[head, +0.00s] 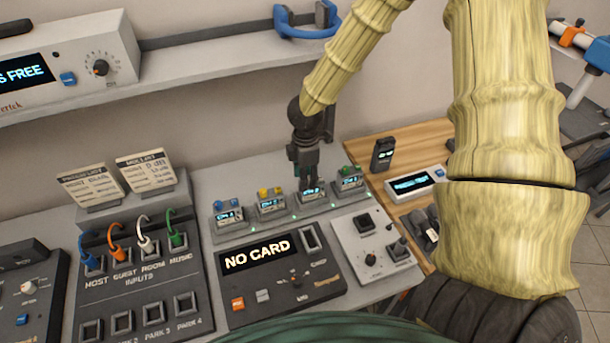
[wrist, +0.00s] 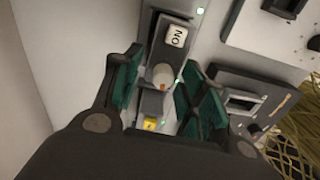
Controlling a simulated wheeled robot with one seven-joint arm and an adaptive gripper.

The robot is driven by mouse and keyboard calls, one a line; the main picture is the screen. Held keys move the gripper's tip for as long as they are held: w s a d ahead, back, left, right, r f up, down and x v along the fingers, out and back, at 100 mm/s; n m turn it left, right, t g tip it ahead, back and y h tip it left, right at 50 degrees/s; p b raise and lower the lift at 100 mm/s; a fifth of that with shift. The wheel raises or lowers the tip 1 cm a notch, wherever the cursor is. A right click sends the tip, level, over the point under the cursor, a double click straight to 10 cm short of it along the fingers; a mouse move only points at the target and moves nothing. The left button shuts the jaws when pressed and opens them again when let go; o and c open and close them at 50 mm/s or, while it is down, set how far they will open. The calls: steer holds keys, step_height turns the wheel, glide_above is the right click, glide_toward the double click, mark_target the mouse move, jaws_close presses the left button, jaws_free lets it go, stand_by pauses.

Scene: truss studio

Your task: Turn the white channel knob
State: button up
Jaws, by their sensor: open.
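I cannot tell from the head view how high the fingertips are above the unit.
Channel units with blue (head: 227,215), yellow (head: 270,202) and green (head: 349,180) knobs stand close beside it. In front are a dark console reading NO CARD (head: 258,255) and a white panel (head: 372,253). A patch panel with colored cables (head: 138,275) is left. A shelf (head: 200,70) runs behind.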

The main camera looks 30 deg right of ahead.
steer(key=shift+s+r, duration=0.2)
steer(key=shift+s, duration=0.1)
steer(key=shift+w+f, duration=0.15)
steer(key=shift+w, duration=0.05)
steer(key=c, duration=0.6)
steer(key=shift+s, duration=0.1)
jaws_close()
steer(key=shift+m, duration=0.3)
steer(key=shift+m, duration=1.3)
